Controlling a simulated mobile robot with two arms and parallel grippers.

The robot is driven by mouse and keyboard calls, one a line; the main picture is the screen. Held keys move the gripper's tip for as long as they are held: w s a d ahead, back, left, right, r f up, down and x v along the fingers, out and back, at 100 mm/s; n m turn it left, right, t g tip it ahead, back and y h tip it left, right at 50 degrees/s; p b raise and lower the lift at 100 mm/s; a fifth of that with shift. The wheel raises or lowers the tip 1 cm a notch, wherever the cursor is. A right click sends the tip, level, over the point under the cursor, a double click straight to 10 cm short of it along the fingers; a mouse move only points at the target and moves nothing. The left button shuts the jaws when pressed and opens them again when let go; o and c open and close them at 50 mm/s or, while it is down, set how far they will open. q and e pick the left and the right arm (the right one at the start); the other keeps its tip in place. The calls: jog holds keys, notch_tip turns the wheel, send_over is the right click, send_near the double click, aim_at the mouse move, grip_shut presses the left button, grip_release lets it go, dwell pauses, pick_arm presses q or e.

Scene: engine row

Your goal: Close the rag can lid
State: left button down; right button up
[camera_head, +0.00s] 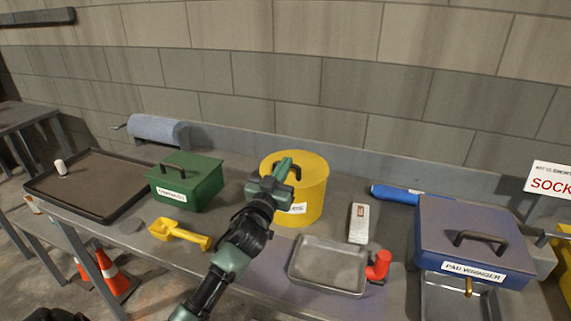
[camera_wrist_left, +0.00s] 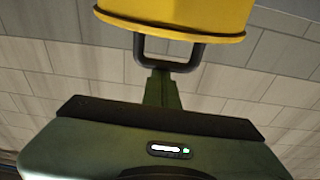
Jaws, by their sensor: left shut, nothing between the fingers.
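The yellow rag can (camera_head: 312,204) stands on the bench at the centre of the head view, its front label partly hidden by my left arm. Its round yellow lid (camera_head: 310,168) is over the top, with a black handle (camera_head: 297,171). I cannot tell whether the lid is fully seated. My left gripper (camera_head: 284,166) is shut and empty, in front of the lid by the handle. In the left wrist view the fingertips (camera_wrist_left: 160,73) overlap the black handle (camera_wrist_left: 186,66) below the yellow rim (camera_wrist_left: 215,37); contact is unclear. My right gripper is not in view.
A green box (camera_head: 203,184), a yellow scoop (camera_head: 178,234) and a dark tray (camera_head: 90,190) are at the left. A metal pan (camera_head: 325,265), a red piece (camera_head: 379,266) and a blue lidded box (camera_head: 460,228) are at the right. A wall stands behind the bench.

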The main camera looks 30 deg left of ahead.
pick_arm(q)
jog(key=shift+f, duration=0.7)
jog(key=r+p, duration=0.3)
jog(key=w+r+p, duration=0.1)
jog(key=r, duration=0.1)
jog(key=shift+a+r, duration=0.15)
jog(key=shift+r, duration=0.1)
jog(key=shift+s+d+f+b, duration=0.35)
jog(key=shift+s+f+b, duration=0.1)
jog(key=shift+s+f, duration=0.4)
jog(key=r+b+v, duration=0.1)
jog(key=v, duration=0.7)
jog(key=shift+s+r, duration=0.3)
